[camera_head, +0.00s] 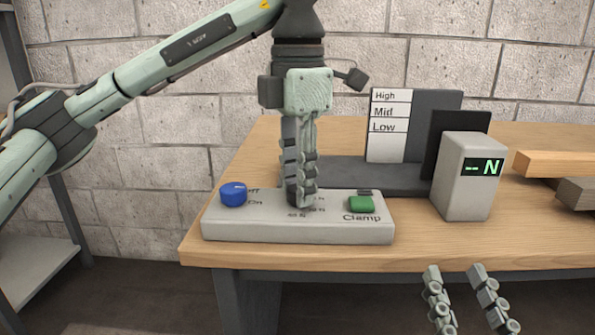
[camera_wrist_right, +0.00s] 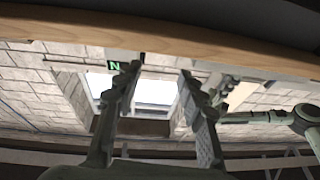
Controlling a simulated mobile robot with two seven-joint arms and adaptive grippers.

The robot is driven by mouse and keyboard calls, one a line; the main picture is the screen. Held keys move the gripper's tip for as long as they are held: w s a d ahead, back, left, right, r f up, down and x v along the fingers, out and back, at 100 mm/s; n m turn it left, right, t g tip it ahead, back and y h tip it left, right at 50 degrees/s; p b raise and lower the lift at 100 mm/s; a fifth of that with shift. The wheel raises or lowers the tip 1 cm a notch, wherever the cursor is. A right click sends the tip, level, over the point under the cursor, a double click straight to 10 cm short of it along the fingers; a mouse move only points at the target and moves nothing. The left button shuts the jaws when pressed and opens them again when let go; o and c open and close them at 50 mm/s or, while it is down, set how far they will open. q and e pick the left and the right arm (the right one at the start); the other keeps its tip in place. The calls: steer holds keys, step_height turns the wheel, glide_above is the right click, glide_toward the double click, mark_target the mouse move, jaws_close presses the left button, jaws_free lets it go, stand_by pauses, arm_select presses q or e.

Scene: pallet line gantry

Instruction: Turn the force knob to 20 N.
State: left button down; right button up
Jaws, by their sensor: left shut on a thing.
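A pale grey control box (camera_head: 225,229) sits at the front left of the wooden table. My left gripper (camera_head: 303,198) points straight down on its middle, shut on the force knob, which the fingers hide. Labels ending in N show around the fingertips, partly covered; the knob's setting cannot be read. A grey display unit (camera_head: 461,189) shows "-- N" in green; its N (camera_wrist_right: 114,65) also appears in the right wrist view. My right gripper (camera_head: 455,270) is open and empty in front of the table edge; its parted fingers also show in the right wrist view (camera_wrist_right: 160,74).
A blue knob (camera_head: 233,193) marked Off and On is left of my left gripper; a green Clamp button (camera_head: 361,204) is to its right. Behind stands a High/Mid/Low board (camera_head: 388,148) by a dark grey fixture. Wooden boards (camera_head: 560,163) lie at the right.

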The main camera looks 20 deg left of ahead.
arm_select(q)
steer(key=shift+m+p, duration=0.35)
steer(key=shift+m, duration=0.75)
arm_select(e)
steer(key=shift+w+d+f+g+h, duration=0.25)
steer(key=shift+f+g, duration=0.1)
steer(key=shift+f, duration=0.35)
steer(key=shift+w+d+f+g+h, duration=0.2)
steer(key=shift+w+f+g, duration=0.1)
steer(key=shift+f, duration=0.45)
steer(key=shift+w+d+f+g+h, duration=0.25)
steer(key=shift+f+g, duration=0.1)
steer(key=shift+f, duration=0.35)
arm_select(q)
steer(key=c, duration=1.2)
jaws_free()
steer(key=shift+r, duration=0.1)
step_height(320, 180, up, 12)
arm_select(e)
steer(key=shift+s, duration=0.15)
